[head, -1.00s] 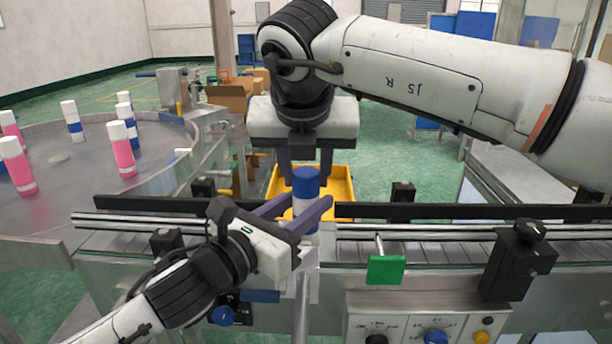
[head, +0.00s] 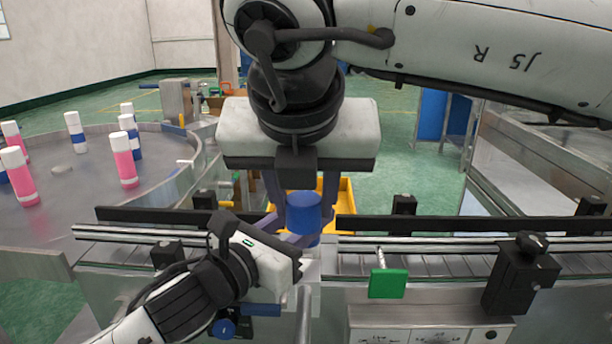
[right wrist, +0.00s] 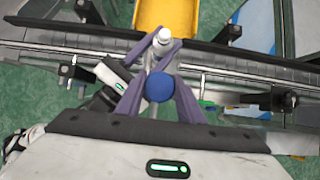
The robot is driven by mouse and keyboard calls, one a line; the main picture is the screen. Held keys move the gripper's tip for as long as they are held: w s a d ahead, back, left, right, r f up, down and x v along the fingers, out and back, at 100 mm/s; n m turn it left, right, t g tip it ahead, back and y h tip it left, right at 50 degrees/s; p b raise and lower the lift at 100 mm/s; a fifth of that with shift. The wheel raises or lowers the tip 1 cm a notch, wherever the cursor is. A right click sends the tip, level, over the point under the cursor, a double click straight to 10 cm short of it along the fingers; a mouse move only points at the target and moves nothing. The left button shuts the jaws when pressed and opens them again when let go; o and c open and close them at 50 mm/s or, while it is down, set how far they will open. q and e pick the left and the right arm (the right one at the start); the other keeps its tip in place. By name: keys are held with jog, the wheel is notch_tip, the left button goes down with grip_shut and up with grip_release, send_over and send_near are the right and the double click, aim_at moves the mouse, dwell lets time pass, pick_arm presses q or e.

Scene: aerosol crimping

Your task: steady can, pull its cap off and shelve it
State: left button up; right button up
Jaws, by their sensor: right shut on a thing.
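My right gripper (head: 303,200) points down over the conveyor and is shut on the blue cap (head: 303,213). In the right wrist view the cap (right wrist: 160,88) sits between the right fingers, apart from the can. The can (right wrist: 163,38) shows there with its bare white top, between the fingers of my left gripper. In the head view the cap and right gripper hide most of the can. My left gripper (head: 289,238) reaches from the left with a finger on each side of the can; whether they press on it is unclear.
A yellow bin (head: 346,200) is behind the conveyor rail (head: 430,224). A round metal table (head: 90,185) at left carries several pink or blue-and-white cans. A green plate (head: 388,283) and a black block (head: 522,275) are at the conveyor's front right.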

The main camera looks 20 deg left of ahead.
jog(key=s+d, duration=0.2)
jog(key=s, duration=0.5)
jog(key=shift+r, duration=0.25)
dwell(0.3)
jog(key=shift+r, duration=2.15)
pick_arm(q)
jog(key=o, duration=1.2)
